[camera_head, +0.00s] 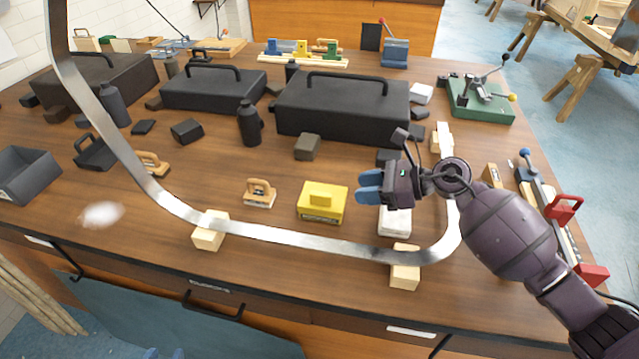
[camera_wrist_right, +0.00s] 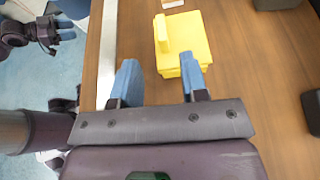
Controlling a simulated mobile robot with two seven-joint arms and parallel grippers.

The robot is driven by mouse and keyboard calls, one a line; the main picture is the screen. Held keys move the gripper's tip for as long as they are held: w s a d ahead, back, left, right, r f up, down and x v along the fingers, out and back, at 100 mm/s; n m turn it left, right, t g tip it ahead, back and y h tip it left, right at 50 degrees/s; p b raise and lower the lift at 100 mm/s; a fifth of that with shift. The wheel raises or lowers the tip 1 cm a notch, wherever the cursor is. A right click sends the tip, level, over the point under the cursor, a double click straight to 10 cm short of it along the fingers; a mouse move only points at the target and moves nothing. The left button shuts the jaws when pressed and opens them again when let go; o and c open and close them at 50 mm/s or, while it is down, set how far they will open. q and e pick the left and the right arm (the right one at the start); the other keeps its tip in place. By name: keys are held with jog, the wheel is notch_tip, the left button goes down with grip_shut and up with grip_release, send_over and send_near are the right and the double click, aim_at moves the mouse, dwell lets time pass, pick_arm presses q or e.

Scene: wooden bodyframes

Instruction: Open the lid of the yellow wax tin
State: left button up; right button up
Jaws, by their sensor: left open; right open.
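The yellow wax tin (camera_head: 311,215) sits on the wooden bench near its front edge, with a block-like yellow handle (camera_head: 322,195) on its lid. The lid looks seated on the tin. My right gripper (camera_head: 368,188) is open and empty just right of the tin, its blue fingers pointing left toward it. My left gripper (camera_wrist_right: 66,30) shows at the upper left of the right wrist view, away from the tin.
A bent metal strip (camera_head: 300,236) on wooden blocks (camera_head: 210,231) curves in front of the tin. A white box (camera_head: 395,222) lies below my right gripper. A wooden-handled tool (camera_head: 260,193) stands left of the tin. Black toolboxes (camera_head: 345,105) stand behind.

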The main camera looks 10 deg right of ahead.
aim_at(323, 194)
jog(key=x, duration=0.5)
jog(key=p+x, duration=0.1)
jog(key=x, duration=0.4)
jog(key=shift+w+a+f, duration=0.1)
jog(key=shift+a+f, duration=0.1)
jog(key=shift+f, duration=0.15)
grip_shut()
